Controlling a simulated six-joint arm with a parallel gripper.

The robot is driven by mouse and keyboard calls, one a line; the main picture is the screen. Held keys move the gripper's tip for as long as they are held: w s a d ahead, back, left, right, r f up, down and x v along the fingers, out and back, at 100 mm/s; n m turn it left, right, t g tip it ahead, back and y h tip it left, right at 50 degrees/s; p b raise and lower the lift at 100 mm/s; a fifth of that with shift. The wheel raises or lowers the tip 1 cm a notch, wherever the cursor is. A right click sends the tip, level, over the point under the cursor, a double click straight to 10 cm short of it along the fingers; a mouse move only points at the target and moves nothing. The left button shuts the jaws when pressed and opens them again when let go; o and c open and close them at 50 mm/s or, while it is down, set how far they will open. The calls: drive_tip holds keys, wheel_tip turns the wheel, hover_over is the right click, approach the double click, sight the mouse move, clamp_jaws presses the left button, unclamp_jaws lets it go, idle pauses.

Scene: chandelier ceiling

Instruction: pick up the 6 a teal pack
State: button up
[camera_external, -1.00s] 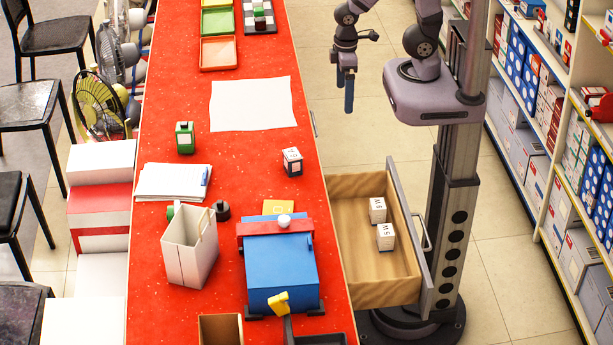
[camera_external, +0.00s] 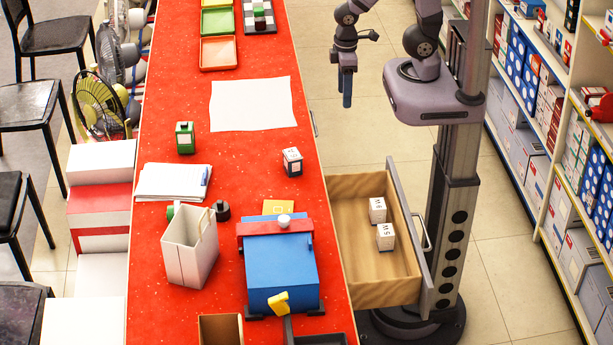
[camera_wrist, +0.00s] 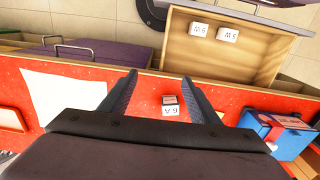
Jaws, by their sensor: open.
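A small white pack (camera_external: 292,161) with dark and reddish sides stands on the red counter, below the white sheet in the external view. In the wrist view this pack (camera_wrist: 171,106) shows a label that looks like "6 A"; I see no clear teal on it. A green pack (camera_external: 185,138) with a pale label stands farther left on the counter. My gripper (camera_external: 347,88) is open and empty, beyond the counter's right edge and above floor level. In the wrist view the labelled pack appears between the spread fingers (camera_wrist: 158,84), but well apart from them.
An open wooden drawer (camera_external: 350,286) juts from the counter's right side, holding two white boxes (camera_external: 377,210) (camera_external: 385,237). A blue machine (camera_external: 281,265) and white bin (camera_external: 190,250) stand nearer the camera. The white sheet (camera_external: 252,104) lies flat. The counter around the labelled pack is clear.

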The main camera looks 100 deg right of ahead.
wheel_tip(320, 180, up, 5)
drive_tip(key=n+t+h+b, duration=0.4)
drive_tip(key=n+h+b, duration=0.7)
drive_tip(key=n, duration=1)
hover_over(293, 158)
drive_tip(key=s+a+p, duration=0.2)
drive_tip(key=a, duration=0.3)
drive_tip(key=h, duration=0.2)
drive_tip(key=shift+g, duration=0.4)
drive_tip(key=f, duration=1.3)
drive_tip(key=d+f, duration=0.1)
drive_tip(key=f, duration=0.6)
drive_tip(key=shift+f, duration=0.35)
drive_tip(key=shift+w+d+f+p, duration=0.15)
drive_tip(key=shift+d+p, duration=0.3)
drive_tip(key=shift+d, duration=0.2)
drive_tip(key=shift+w+d+f, duration=0.1)
drive_tip(key=shift+d+f, duration=0.15)
drive_tip(key=shift+d, duration=0.05)
drive_tip(key=p+x, duration=0.3)
drive_tip(key=x, duration=0.1)
drive_tip(key=shift+w+d, duration=0.15)
drive_tip(key=shift+d, duration=0.05)
drive_tip(key=shift+w+d+f, duration=0.1)
drive_tip(key=shift+d+f, duration=0.15)
drive_tip(key=shift+d, duration=0.05)
drive_tip(key=c, duration=1.2)
